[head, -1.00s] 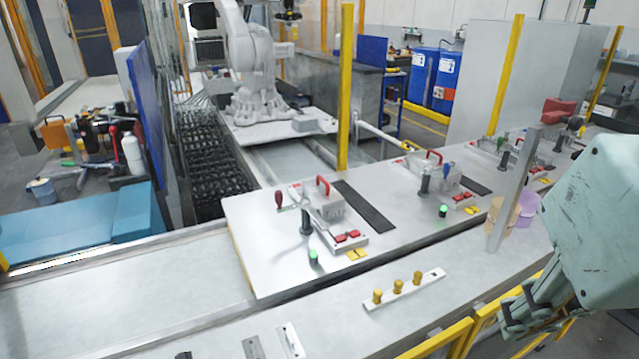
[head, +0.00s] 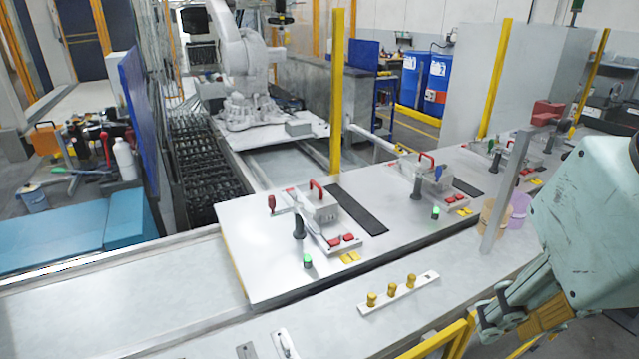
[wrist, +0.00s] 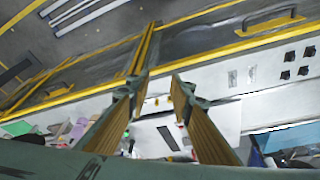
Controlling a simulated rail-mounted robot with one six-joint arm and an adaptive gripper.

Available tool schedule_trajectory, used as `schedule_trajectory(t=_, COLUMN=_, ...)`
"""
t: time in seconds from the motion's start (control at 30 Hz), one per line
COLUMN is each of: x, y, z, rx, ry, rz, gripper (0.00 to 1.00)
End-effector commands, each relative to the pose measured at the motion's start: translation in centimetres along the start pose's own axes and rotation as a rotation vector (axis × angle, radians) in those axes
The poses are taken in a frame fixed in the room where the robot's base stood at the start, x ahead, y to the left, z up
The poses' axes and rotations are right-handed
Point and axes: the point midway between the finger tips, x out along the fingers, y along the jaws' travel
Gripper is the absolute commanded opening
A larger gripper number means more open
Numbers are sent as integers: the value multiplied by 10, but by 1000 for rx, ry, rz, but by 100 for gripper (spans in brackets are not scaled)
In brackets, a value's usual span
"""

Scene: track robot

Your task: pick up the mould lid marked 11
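Grey metal moulds with red lid handles stand on the light worktable (head: 255,265) in the head view. The nearest mould (head: 320,210) is at the middle, and another (head: 433,175) stands farther right. No number can be read on any lid, so I cannot tell which is marked 11. My gripper (head: 497,318) is at the lower right of the head view, in front of the table and apart from the moulds. In the wrist view my gripper (wrist: 157,85) has its two fingers spread, with nothing between them.
A white strip with several yellow knobs (head: 392,293) lies on the front ledge. A grey post (head: 507,190) and yellow rails (head: 445,340) stand near my arm. Purple and tan buckets (head: 518,208) are beside the post. A white robot arm (head: 243,65) stands behind.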

Motion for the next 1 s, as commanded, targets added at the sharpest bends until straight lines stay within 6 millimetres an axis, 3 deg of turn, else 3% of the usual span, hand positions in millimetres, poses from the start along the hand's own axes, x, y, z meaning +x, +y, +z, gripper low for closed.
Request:
schedule_trajectory(t=0.07, x=0, y=0, z=0, rx=0, ry=0, rz=0, gripper=28)
schedule_trajectory(t=0.77, x=0, y=0, z=0, rx=0, ry=0, rz=0, gripper=92)
schedule_trajectory(t=1.0, x=0, y=0, z=0, rx=0, ry=0, rz=0, gripper=92)
